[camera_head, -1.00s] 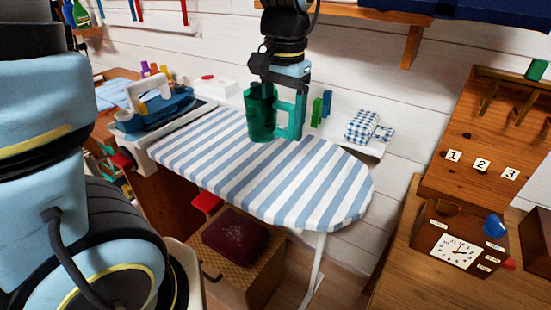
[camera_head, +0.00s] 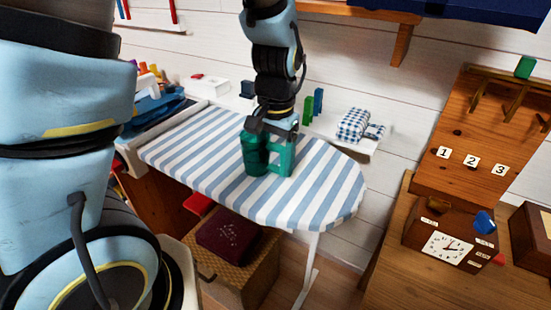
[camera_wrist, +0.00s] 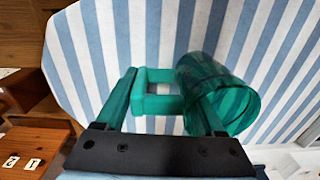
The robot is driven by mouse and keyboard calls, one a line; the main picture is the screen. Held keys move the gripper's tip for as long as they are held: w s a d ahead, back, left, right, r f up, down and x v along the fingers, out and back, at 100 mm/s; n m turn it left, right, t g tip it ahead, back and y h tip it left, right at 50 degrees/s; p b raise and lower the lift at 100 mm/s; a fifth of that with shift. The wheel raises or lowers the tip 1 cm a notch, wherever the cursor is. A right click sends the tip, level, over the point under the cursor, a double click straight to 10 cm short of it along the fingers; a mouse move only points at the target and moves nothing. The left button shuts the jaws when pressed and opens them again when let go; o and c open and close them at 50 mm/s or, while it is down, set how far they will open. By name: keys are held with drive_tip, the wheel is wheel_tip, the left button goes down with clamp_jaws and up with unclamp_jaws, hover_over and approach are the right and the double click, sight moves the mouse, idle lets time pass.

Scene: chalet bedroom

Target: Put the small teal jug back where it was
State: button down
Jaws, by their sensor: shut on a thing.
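The small teal jug (camera_head: 255,154) is upright over the striped ironing board (camera_head: 310,190), near its middle. My gripper (camera_head: 277,148) points down and is shut on the jug's handle side. In the wrist view, the jug's round body (camera_wrist: 232,92) is at right and its square handle (camera_wrist: 152,104) lies between the fingers of my gripper (camera_wrist: 160,85). The right finger overlaps the jug's body. I cannot tell whether the jug's base touches the board.
A blue-and-white checked cloth (camera_head: 354,125) and green and blue upright blocks (camera_head: 313,105) are on the shelf behind the board. A blue iron-like appliance (camera_head: 155,108) is at the board's left end. The board's right part is clear.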

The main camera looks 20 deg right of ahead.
drive_tip(key=shift+f, duration=0.1)
unclamp_jaws()
wheel_tip(320, 180, up, 12)
drive_tip(key=shift+s+r, duration=0.1)
drive_tip(key=w+a+f+n, duration=0.2)
drive_tip(key=a+n, duration=0.1)
drive_tip(key=a, duration=0.5)
drive_tip(key=w+a+f+n+t, duration=0.1)
drive_tip(key=w+a+f+n, duration=0.1)
drive_tip(key=a, duration=0.6)
drive_tip(key=w+a+f+n, duration=0.2)
drive_tip(key=a+f+n, duration=0.1)
drive_tip(key=a, duration=0.5)
drive_tip(key=shift+f+n, duration=0.2)
drive_tip(key=shift+n, duration=0.5)
